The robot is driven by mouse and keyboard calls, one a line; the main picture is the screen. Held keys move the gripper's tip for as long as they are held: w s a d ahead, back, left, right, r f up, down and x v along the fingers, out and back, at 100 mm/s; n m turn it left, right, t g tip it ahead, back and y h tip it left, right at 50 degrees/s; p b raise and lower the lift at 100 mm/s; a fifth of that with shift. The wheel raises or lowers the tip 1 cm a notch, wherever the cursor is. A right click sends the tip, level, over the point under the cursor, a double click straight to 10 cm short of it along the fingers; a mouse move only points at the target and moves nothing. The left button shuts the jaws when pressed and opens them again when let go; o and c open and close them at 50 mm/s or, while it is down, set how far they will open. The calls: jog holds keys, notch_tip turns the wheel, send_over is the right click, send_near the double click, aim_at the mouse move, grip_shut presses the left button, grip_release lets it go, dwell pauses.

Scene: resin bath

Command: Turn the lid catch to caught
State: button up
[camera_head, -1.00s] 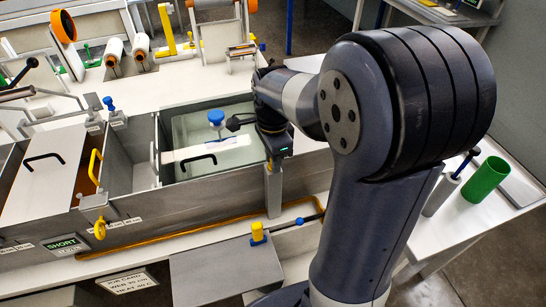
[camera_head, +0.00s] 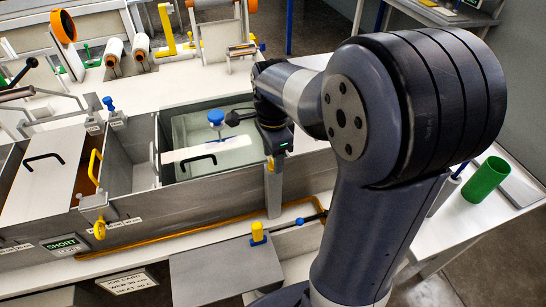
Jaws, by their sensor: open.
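A pale sheet-metal lid (camera_head: 38,185) with a black handle (camera_head: 43,158) covers the left end of the grey bath (camera_head: 190,205). I cannot tell for sure which fitting is the lid catch. A yellow knob (camera_head: 99,230) sits on a bracket at the front wall, below a yellow handle (camera_head: 95,166). A blue knob (camera_head: 216,117) stands over the right, liquid-filled compartment. My gripper (camera_head: 271,163) points down at the bath's right end, close to a grey upright bracket (camera_head: 273,195). It is open; its fingertips are mostly hidden, and I cannot tell whether they touch anything.
A pale strip (camera_head: 195,151) and a black handle (camera_head: 198,160) lie over the right compartment. A yellow hose (camera_head: 180,242) runs along the bath's front. A green cup (camera_head: 485,180) stands at the right.

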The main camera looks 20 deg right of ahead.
notch_tip(320, 180, up, 10)
jog(key=shift+f, duration=0.2)
jog(key=shift+f, duration=0.15)
notch_tip(320, 180, down, 10)
jog(key=shift+f, duration=0.35)
dwell(0.3)
jog(key=shift+r, duration=0.1)
dwell(0.3)
